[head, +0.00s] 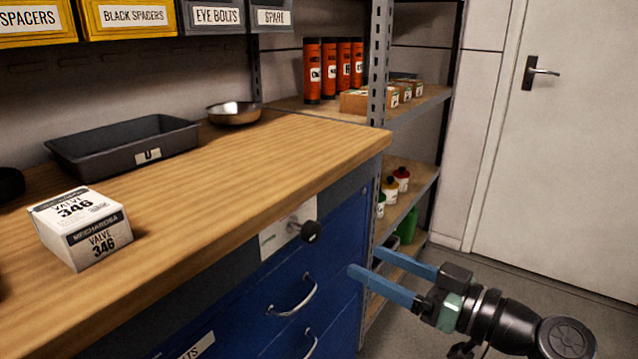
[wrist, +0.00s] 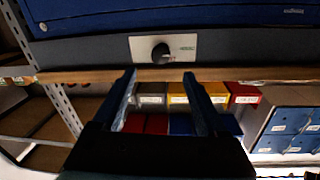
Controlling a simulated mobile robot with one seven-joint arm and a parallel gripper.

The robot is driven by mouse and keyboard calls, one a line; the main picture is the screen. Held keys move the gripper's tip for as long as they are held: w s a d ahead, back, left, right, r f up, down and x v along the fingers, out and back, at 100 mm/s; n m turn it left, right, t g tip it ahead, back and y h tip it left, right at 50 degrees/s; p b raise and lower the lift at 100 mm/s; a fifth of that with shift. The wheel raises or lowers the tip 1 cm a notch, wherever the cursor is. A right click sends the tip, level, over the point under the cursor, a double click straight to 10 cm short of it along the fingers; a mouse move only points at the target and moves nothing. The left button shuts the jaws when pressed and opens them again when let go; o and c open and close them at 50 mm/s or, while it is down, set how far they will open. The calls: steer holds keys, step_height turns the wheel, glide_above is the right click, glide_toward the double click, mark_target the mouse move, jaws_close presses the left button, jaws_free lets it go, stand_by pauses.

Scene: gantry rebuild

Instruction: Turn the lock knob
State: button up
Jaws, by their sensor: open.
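The lock knob (head: 311,232) is a round black knob on a short stem. It stands out from a pale plate (head: 281,240) on the front of the blue drawer cabinet, just under the worktop edge. In the wrist view the knob (wrist: 161,53) shows as a dark disc on the plate, centred ahead of the fingertips. My gripper (head: 365,261) has two blue fingers, spread open and empty. In the head view it is to the right of the knob and lower, apart from it. In the wrist view my gripper (wrist: 160,76) has nothing between its fingertips.
The wooden worktop (head: 225,190) overhangs near the knob. Drawer handles (head: 293,297) stick out below it. A valve box (head: 82,228), a grey tray (head: 125,146) and a metal bowl (head: 234,113) stand on top. A shelf rack (head: 411,200) is behind; floor at right looks clear.

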mark_target(316, 234)
steer(key=b+x, duration=0.1)
steer(key=x, duration=0.7)
steer(key=b+x, duration=0.1)
steer(key=x, duration=0.3)
steer(key=shift+w+a+r+b, duration=0.15)
steer(key=shift+a+r+b, duration=0.15)
steer(key=shift+r, duration=0.05)
steer(key=shift+c, duration=0.2)
jaws_close()
